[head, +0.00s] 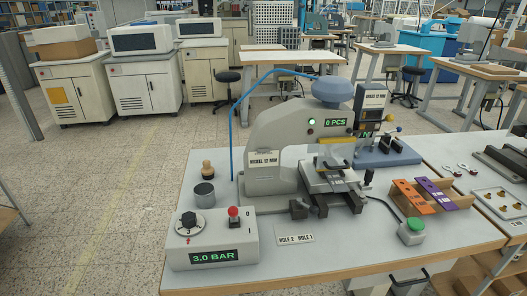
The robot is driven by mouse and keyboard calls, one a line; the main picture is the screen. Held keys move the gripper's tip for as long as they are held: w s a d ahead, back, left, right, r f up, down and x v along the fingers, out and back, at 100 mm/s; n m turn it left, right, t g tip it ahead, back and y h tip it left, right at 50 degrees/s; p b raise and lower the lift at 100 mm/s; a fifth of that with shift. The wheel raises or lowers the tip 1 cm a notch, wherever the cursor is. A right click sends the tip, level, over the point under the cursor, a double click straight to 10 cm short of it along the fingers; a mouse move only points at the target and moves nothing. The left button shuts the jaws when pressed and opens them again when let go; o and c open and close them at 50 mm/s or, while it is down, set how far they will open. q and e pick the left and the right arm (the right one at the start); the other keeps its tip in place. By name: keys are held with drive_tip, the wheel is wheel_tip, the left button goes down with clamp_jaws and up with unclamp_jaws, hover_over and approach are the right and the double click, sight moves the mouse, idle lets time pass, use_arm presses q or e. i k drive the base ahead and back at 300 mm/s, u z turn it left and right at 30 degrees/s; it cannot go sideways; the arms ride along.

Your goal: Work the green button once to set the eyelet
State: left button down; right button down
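The green button (416,224) sits on a small light box near the table's right front edge, with a dark cable running from it toward the press. The grey press (270,135) stands mid-table. Its display (336,122) reads 0 PCS beside a lit green lamp (312,122). A label on its side (263,161) appears to read NICKEL 12 MM. A pale plate (331,183) lies under the press head; I cannot make out an eyelet there. Neither of my grippers is in the head view.
A control box (212,243) with a dial and red-topped lever reads 3.0 BAR at the front left. A wooden rack (428,204) holds orange and purple tags right of the press. A grey cup (204,194) stands left. The table front (330,255) is mostly clear.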

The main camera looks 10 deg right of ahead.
sight(414, 224)
drive_tip(key=z, duration=1.65)
